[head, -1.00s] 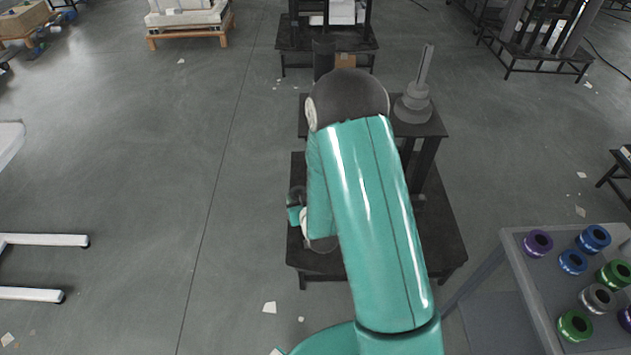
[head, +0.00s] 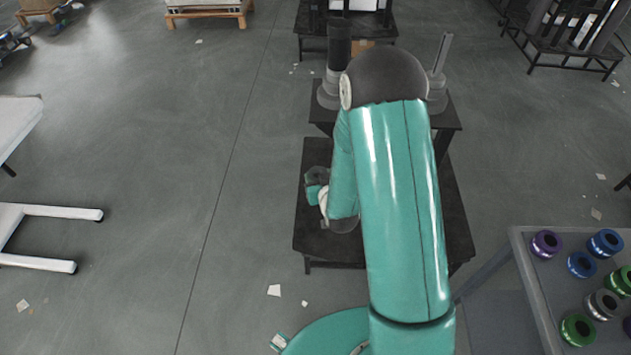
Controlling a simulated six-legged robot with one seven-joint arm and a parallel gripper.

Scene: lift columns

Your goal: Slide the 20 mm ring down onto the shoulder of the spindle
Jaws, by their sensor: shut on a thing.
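Two upright posts on stepped grey bases stand on the far dark table (head: 447,112). The left post (head: 338,50) is thick and dark. The right post (head: 440,58) is a thin grey rod. My elbow covers part of the right base. I cannot tell which is the task's spindle, and no shoulder shows clearly. My teal arm rises from the bottom, bends near the posts, and folds back down over the nearer dark table. My gripper and anything in it are hidden behind my arm. I cannot single out the 20 mm ring.
A grey trolley (head: 520,262) at right holds several purple, blue, green and grey ring-shaped parts (head: 580,264). The nearer low dark table (head: 312,225) lies beneath my arm. White stand legs (head: 50,211) are at left. Open floor lies between, with paper scraps.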

